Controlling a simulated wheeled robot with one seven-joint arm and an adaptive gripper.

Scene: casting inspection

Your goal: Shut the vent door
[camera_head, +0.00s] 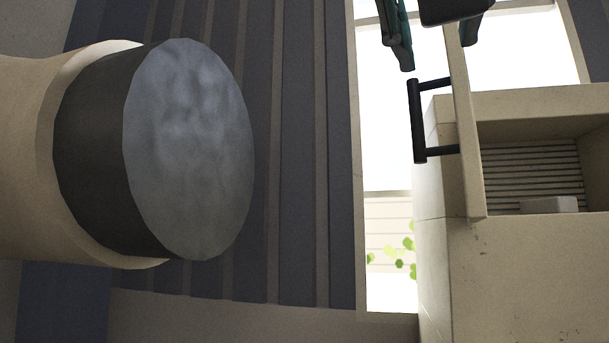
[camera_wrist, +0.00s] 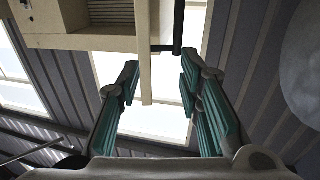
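The vent box (camera_head: 520,265) is beige, at the right of the head view, with a slatted recess (camera_head: 530,172). Its door (camera_head: 466,150) is a beige panel standing open, seen nearly edge-on, with a black bar handle (camera_head: 416,120) on its left face. In the wrist view the door (camera_wrist: 146,70) hangs in the upper middle, with the handle (camera_wrist: 178,30) to its right. My gripper (camera_head: 438,57) is at the top of the head view, its teal fingers spread. In the wrist view my gripper (camera_wrist: 156,75) has the door edge between its fingers, with gaps at both sides.
A small pale block (camera_head: 548,205) lies inside the recess. A large round grey-faced cylinder (camera_head: 190,150) fills the left of the head view; a round grey surface (camera_wrist: 305,70) shows at the wrist view's right edge. Bright windows (camera_head: 385,130) and ribbed walls lie behind.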

